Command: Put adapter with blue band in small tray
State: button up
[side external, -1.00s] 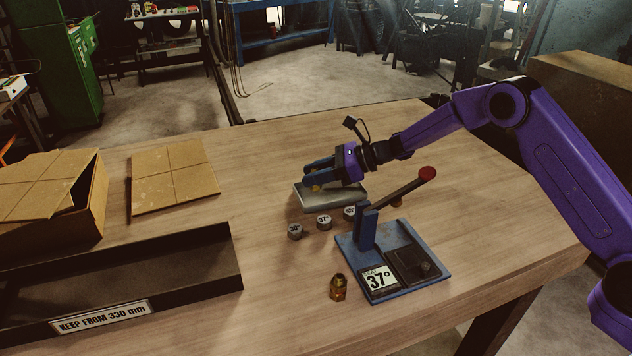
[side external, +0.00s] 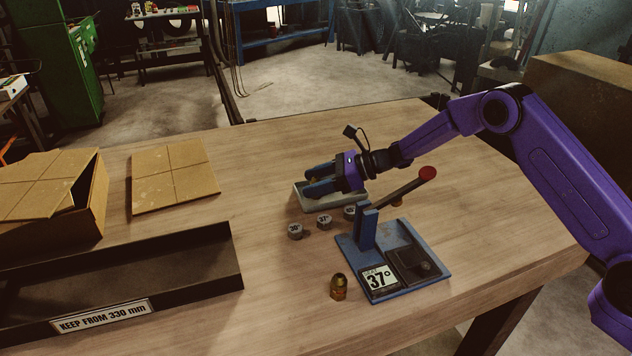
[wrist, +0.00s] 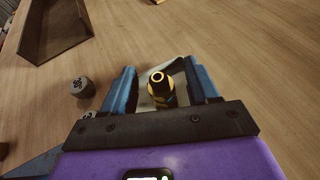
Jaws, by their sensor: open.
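My gripper (side external: 308,181) is open at the small pale tray (side external: 318,203), beyond the crimper. In the wrist view, my gripper (wrist: 160,68) has a brass adapter (wrist: 161,88) with dark parts between its blue fingers, with a gap on each side. The adapter is over or in the tray (wrist: 182,72); I cannot tell whether it rests on the tray floor. Another brass adapter (side external: 338,288) stands on the table left of the crimper, and a brass piece (side external: 397,201) is partly hidden behind the lever.
The blue crimper (side external: 410,284) with its red-knobbed lever (side external: 428,173) stands in front of my gripper. Several grey numbered dies (side external: 324,222) lie between it and the tray. A long dark tray (side external: 190,262) and cardboard boxes (side external: 60,185) are at left.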

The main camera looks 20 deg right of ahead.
jog(key=v, duration=1.2)
jog(key=s+a+r+n+g+h, duration=0.2)
jog(key=s+r+n+g+h, duration=0.45)
jog(key=n, duration=1.25)
jog(key=s+d+r+n+t+h, duration=0.2)
jog(key=s+d+r+n, duration=0.1)
jog(key=r+n, duration=0.3)
jog(key=s+d+r+n+t+h, duration=0.2)
jog(key=s+d+r+n, duration=0.2)
jog(key=n, duration=0.5)
jog(key=s+d+f, duration=0.3)
jog(key=s+f, duration=0.1)
jog(key=s, duration=0.6)
jog(key=s+d+f+g+h, duration=0.1)
jog(key=s+d+f, duration=0.2)
jog(key=s, duration=0.7)
jog(key=s+d+f+n+g, duration=0.1)
jog(key=s+d+f, duration=0.2)
jog(key=s, duration=0.7)
notch_tip(320, 180, down, 3)
jog(key=shift+s+r, duration=0.1)
jog(key=shift+s, duration=0.3)
